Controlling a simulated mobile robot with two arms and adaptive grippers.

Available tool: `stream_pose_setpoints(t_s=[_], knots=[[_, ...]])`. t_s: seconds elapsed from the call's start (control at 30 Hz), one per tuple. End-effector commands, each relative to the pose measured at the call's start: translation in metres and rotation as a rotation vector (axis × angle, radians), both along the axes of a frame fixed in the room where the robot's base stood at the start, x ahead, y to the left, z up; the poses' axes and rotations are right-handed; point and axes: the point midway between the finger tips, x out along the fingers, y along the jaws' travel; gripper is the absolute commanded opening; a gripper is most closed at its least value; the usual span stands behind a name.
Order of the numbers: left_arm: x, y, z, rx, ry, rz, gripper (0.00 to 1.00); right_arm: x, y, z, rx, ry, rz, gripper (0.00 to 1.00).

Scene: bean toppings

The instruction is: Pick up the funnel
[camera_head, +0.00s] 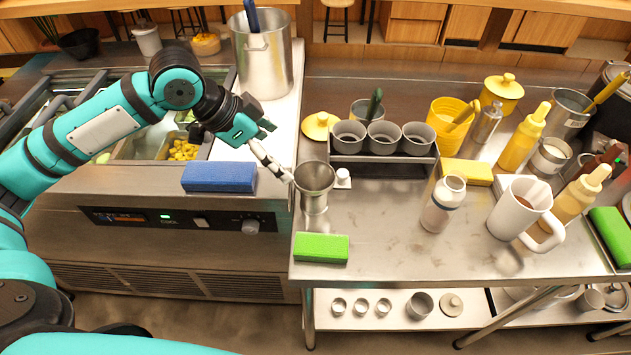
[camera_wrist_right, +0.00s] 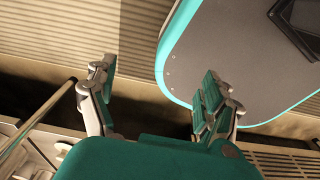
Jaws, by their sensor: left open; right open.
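The funnel (camera_head: 315,180) is a metal piece with its wide round mouth facing up and a narrower lower part. It stands upright at the left end of the steel table, in the head view. My left gripper (camera_head: 279,152) is open just up and left of the funnel. Its lower finger reaches close to the funnel's left rim; I cannot tell if it touches. Nothing is between its fingers. My right gripper (camera_wrist_right: 155,95) shows in the right wrist view, open and empty, low and away from the tabletop. The funnel is not in that view.
A green sponge (camera_head: 321,247) lies in front of the funnel. A blue sponge (camera_head: 219,177) lies left. The table's front middle is clear.

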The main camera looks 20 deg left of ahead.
Motion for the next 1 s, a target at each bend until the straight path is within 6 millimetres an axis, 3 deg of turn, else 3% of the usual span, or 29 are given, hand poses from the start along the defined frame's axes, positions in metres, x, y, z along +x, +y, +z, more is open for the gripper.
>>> stream_pose_setpoints(t_s=[0.13, 0.3, 0.57, 0.8, 1.0], knots=[[0.011, -0.016, -0.027, -0.005, 0.002, -0.002, 1.0, -0.014, 0.009, 0.003, 0.009, 0.022, 0.004, 0.84], [0.02, -0.027, -0.05, -0.002, 0.001, 0.0, 1.0, -0.006, -0.008, 0.006, -0.011, 0.01, 0.004, 0.84], [0.026, -0.037, -0.064, -0.003, 0.002, -0.001, 1.0, 0.011, -0.02, 0.011, -0.023, -0.014, -0.002, 0.84], [0.038, -0.056, -0.091, -0.001, 0.001, 0.0, 1.0, 0.007, -0.012, 0.018, -0.014, -0.009, -0.003, 0.84], [0.041, -0.059, -0.098, 0.0, -0.002, 0.0, 1.0, 0.002, -0.002, 0.018, -0.002, -0.003, -0.001, 0.84]])
